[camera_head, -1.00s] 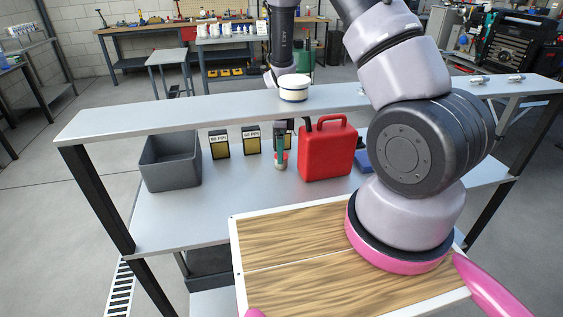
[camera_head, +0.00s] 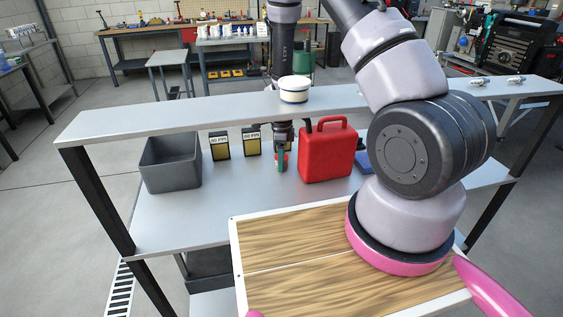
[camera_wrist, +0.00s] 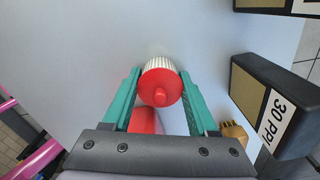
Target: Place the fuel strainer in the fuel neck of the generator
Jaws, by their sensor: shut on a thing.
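A small piece with a red cap and a white ribbed body (camera_wrist: 160,80) sits between the green fingers of my gripper (camera_wrist: 160,77) in the wrist view. The fingers touch it from both sides. I cannot be sure that it is the fuel strainer. In the head view my gripper (camera_head: 281,160) is over the lower shelf, beside a red fuel can (camera_head: 327,155), and only a bit of red shows at it. I cannot make out a generator or its fuel neck for sure.
Boxes marked PPI (camera_head: 220,147) and a grey bin (camera_head: 171,163) stand left of my gripper. One box marked 30 PPI (camera_wrist: 275,108) is close on the right in the wrist view. The upper shelf (camera_head: 180,118) bears a white tin (camera_head: 294,89). The shelf front-left is clear.

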